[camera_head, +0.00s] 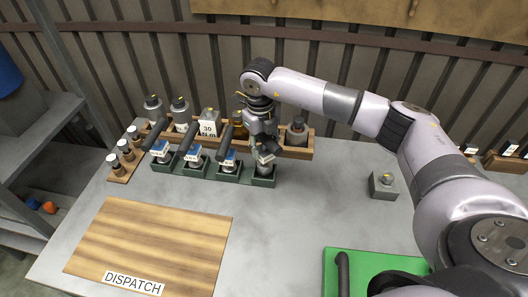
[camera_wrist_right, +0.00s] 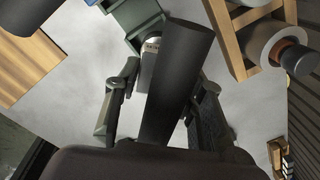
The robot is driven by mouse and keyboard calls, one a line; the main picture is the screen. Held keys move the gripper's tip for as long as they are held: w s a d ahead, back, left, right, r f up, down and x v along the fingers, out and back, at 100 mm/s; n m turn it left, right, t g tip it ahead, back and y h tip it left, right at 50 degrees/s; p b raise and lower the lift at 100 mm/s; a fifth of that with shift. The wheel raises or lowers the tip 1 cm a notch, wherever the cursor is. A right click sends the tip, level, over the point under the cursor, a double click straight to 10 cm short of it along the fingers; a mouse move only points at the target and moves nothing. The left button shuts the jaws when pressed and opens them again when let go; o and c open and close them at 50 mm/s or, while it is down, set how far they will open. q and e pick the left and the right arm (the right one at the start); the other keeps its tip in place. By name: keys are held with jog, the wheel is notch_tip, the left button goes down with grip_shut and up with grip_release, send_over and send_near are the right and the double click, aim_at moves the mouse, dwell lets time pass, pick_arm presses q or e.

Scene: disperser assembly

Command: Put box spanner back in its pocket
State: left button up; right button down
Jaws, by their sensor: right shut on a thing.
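My right gripper (camera_head: 264,154) is over the right end of the row of green pockets. In the right wrist view its fingers (camera_wrist_right: 160,105) are closed around a tool with a thick black handle (camera_wrist_right: 178,75), which I take to be the box spanner. A green pocket (camera_wrist_right: 138,18) shows just beyond the tool. The rightmost pocket (camera_head: 264,182) is directly below the gripper in the head view. The gripper hides much of the tool there, and I cannot tell how far it is inside the pocket. My left gripper is not in view.
Several black-handled tools (camera_head: 188,138) stand in the other green pockets to the left. A wooden rack (camera_head: 298,152) with bottles runs close behind.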

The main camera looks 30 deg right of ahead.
aim_at(264, 150)
notch_tip(264, 150, down, 3)
jog(key=shift+p, duration=0.3)
jog(key=shift+f, duration=0.1)
jog(key=shift+f, duration=0.1)
jog(key=c, duration=1)
grip_release()
jog(key=shift+c, duration=0.2)
jog(key=shift+r, duration=0.35)
jog(key=r+b, duration=0.1)
jog(key=r, duration=0.2)
jog(key=r+b, duration=0.1)
jog(key=r, duration=0.3)
jog(key=r+b, duration=0.1)
jog(key=r, duration=0.2)
jog(key=shift+a+r, duration=0.25)
jog(key=shift+a, duration=0.1)
jog(key=shift+s+r+b, duration=0.1)
jog(key=shift+r+b, duration=0.2)
jog(key=shift+r, duration=0.2)
